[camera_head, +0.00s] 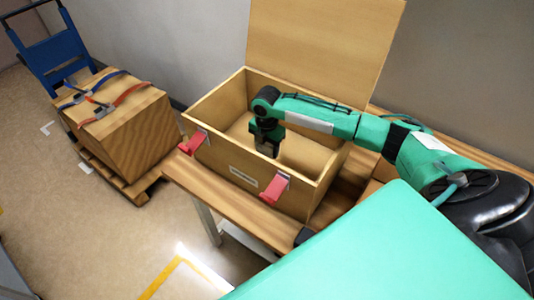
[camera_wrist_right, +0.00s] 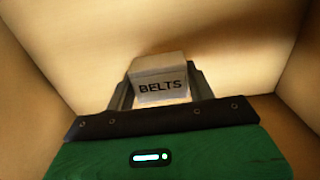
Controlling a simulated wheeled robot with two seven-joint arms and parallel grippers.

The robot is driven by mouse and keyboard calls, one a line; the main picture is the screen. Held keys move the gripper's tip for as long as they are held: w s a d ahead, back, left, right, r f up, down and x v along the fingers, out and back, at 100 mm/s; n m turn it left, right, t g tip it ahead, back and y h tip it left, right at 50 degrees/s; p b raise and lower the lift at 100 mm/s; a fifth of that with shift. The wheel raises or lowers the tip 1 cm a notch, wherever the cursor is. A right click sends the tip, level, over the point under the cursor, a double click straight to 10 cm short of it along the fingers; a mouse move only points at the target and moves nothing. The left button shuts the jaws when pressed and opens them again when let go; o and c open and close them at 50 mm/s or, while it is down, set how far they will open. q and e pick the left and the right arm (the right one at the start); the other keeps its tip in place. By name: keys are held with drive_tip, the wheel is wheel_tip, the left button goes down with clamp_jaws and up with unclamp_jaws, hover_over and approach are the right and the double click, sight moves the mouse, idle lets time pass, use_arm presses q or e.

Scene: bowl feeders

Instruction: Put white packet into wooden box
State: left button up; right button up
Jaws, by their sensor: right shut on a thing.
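The open wooden box (camera_head: 228,165) stands on a wooden table, its lid (camera_head: 322,40) raised at the back. My right gripper (camera_head: 268,150) points down inside the box opening, between its walls. In the right wrist view, my right gripper (camera_wrist_right: 160,92) is shut on the white packet (camera_wrist_right: 158,68), which carries the word "BELTS". The box's inner walls and floor surround it in that view. Whether the packet touches the floor I cannot tell. In the head view the packet is hidden or too small to make out. My left gripper is not in view.
The box has two red latches (camera_head: 275,189) on its front wall. The wooden table (camera_head: 180,172) runs beneath it. On the left, a strapped wooden crate (camera_head: 120,120) sits on a pallet beside a blue hand truck (camera_head: 55,55). A teal surface fills the lower right.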

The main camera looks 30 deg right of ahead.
sight(267, 155)
drive_tip(key=shift+f, duration=0.6)
wheel_tip(267, 155, down, 3)
drive_tip(key=shift+r+p, duration=0.2)
drive_tip(key=shift+p, duration=0.15)
drive_tip(key=shift+f, duration=0.55)
drive_tip(key=o, duration=1)
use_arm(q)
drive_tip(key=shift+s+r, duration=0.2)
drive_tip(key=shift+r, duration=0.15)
